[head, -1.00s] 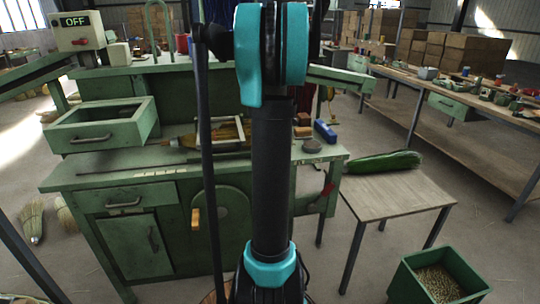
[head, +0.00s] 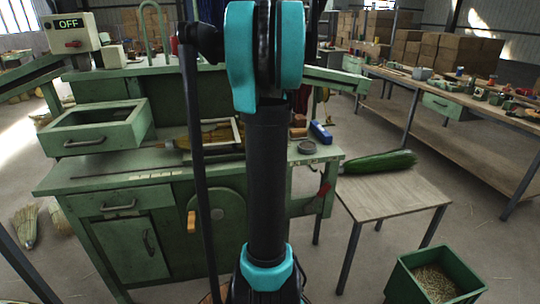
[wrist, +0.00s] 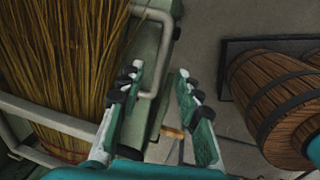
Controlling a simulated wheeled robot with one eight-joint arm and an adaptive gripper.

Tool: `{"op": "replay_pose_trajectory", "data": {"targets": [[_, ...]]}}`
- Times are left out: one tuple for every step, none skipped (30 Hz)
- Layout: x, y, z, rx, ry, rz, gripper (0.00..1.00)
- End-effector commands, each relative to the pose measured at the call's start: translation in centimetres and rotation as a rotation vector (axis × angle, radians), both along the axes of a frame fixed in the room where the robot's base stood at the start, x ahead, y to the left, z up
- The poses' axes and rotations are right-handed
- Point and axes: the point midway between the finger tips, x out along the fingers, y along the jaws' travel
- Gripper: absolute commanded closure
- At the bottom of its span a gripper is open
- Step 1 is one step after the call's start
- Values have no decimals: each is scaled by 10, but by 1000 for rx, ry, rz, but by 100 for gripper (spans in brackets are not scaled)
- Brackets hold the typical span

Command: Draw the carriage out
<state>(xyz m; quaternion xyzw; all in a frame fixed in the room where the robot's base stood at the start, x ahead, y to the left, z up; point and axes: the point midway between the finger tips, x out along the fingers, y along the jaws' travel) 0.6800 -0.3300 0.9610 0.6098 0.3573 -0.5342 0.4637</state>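In the head view a pale metal frame (head: 238,128) on the green workbench (head: 75,177) holds a straw bundle; it may be the carriage, partly hidden behind my arm. In the wrist view upright straw (wrist: 60,50) stands on the left behind pale rails (wrist: 65,120). A pale bent bar handle (wrist: 163,55) is beside it on a green part. My gripper (wrist: 160,72) is open, its fingers apart, with the handle's bar between the fingertips in the picture. I cannot see contact. My gripper is hidden in the head view.
Wooden barrels (wrist: 275,95) stand at the right of the wrist view. A green open drawer (head: 95,128) sits at the left of the bench, below an OFF switch box (head: 72,32). A small table (head: 395,195) and green bin (head: 435,275) stand right.

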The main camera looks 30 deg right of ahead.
Motion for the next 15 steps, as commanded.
{"op": "replay_pose_trajectory", "data": {"targets": [[-2, 1, 11, 0, 0, 0, 66], [-4, 1, 18, 0, 0, 0, 66], [-5, 1, 26, 0, 0, 0, 66], [-6, 2, 32, 0, 0, 0, 66], [-7, 2, 38, 0, 0, 0, 66], [-8, 2, 45, 0, 0, 0, 66], [-9, 3, 51, 0, 0, 0, 66], [-10, 3, 55, -1, 0, 0, 66], [-11, 3, 61, -1, 0, 0, 66], [-12, 3, 65, -1, 0, 0, 66], [-13, 3, 69, -1, 0, 0, 66], [-13, 4, 73, -1, 0, 0, 66], [-14, 4, 76, -1, 0, 0, 66], [-14, 4, 78, -1, 0, 0, 66], [-15, 4, 80, -1, 0, 0, 66]]}}
